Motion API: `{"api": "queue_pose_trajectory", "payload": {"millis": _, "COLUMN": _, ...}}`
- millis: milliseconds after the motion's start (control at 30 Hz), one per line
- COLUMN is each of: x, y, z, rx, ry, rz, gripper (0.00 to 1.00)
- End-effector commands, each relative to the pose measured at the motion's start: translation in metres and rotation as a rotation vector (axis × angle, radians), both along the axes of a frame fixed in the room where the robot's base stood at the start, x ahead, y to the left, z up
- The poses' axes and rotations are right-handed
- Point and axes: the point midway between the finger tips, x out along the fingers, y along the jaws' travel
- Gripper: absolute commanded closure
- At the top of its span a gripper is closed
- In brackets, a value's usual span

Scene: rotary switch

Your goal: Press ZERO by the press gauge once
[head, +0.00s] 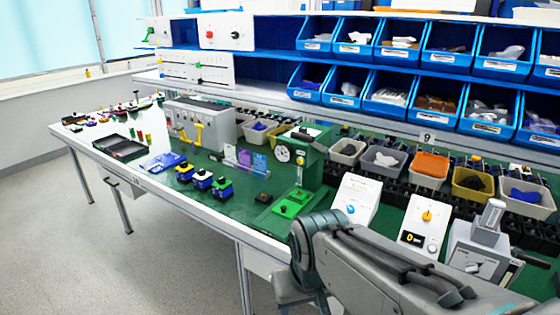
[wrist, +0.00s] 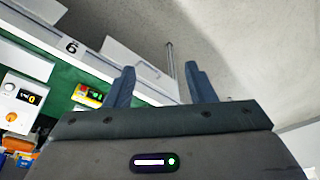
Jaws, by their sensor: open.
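The green press (head: 314,158) stands on the bench near the middle of the head view, with a round white dial gauge (head: 283,155) on its front. A bright green block (head: 292,206) sits at its base, and a small dark box (head: 263,198) lies to its left. No ZERO label is legible. My gripper (wrist: 160,68) shows in the wrist view, its two fingers spread with nothing between them. It points over the bench's front edge and the floor, apart from the press. In the head view my arm fills the lower right and the fingers cannot be made out.
A white box with an orange knob (head: 427,216) and one with a blue knob (head: 351,205) stand right of the press. Several battery-like blocks (head: 202,179) stand left.

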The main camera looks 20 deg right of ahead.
Motion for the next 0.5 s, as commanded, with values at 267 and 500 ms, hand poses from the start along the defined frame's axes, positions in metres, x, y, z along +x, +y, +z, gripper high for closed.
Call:
{"api": "queue_pose_trajectory", "payload": {"millis": 267, "x": 0.0000, "y": 0.0000, "z": 0.0000, "rx": 0.000, "ry": 0.000, "rz": 0.000, "gripper": 1.00}}
{"api": "queue_pose_trajectory", "payload": {"millis": 500, "x": 0.0000, "y": 0.0000, "z": 0.0000, "rx": 0.000, "ry": 0.000, "rz": 0.000, "gripper": 1.00}}
